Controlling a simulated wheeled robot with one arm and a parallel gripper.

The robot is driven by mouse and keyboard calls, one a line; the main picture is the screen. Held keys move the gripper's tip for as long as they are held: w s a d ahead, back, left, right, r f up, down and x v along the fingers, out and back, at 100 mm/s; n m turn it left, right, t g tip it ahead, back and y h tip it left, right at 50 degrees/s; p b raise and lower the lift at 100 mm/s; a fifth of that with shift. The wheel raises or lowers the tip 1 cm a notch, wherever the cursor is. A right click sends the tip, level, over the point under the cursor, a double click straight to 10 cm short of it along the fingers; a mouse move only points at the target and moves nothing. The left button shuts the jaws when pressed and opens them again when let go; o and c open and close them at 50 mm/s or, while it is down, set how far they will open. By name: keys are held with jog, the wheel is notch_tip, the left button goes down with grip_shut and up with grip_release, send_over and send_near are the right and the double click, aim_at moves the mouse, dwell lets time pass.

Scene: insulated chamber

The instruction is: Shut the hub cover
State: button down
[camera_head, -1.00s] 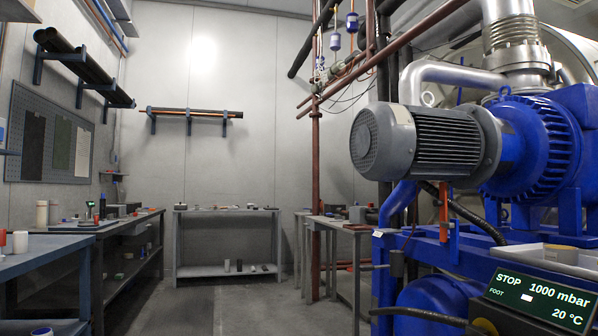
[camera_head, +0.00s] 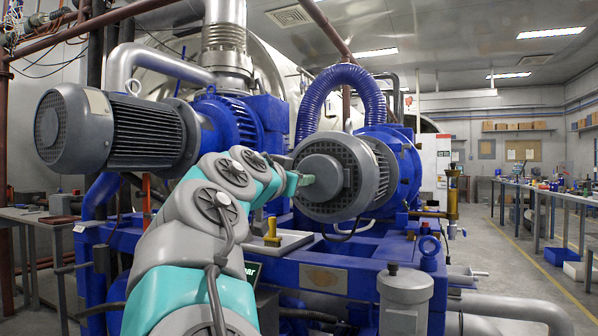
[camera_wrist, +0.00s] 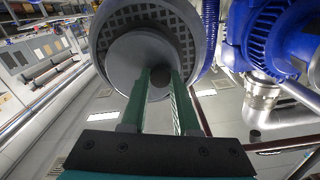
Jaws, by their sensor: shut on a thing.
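The hub cover (camera_head: 324,183) is a round grey disc at the centre of the ribbed grey motor end (camera_head: 365,185) in the head view. In the wrist view the cover (camera_wrist: 130,62) lies in front of the dark grille (camera_wrist: 95,40). My gripper (camera_head: 302,180) reaches the cover's left side. In the wrist view my gripper's two green fingers (camera_wrist: 160,76) are closed around a small dark knob (camera_wrist: 160,88) on the cover. Whether the cover sits flush against the motor end is not clear.
Another grey motor (camera_head: 115,130) stands left of my arm. A blue ribbed hose (camera_head: 335,85) arches above the hub. A grey canister (camera_head: 405,290) and a pale tray with a yellow object (camera_head: 272,235) are below. The open aisle (camera_head: 505,270) lies to the right.

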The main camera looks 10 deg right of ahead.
jog(key=shift+w+a+f, duration=0.1)
jog(key=shift+w+f, duration=0.05)
jog(key=shift+f, duration=0.1)
jog(key=c, duration=0.7)
grip_release()
jog(key=shift+r, duration=0.1)
jog(key=shift+o, duration=0.2)
jog(key=shift+a, duration=0.1)
jog(key=b+v, duration=0.1)
jog(key=v, duration=0.6)
jog(key=shift+s+a, duration=0.2)
jog(key=shift+s, duration=0.1)
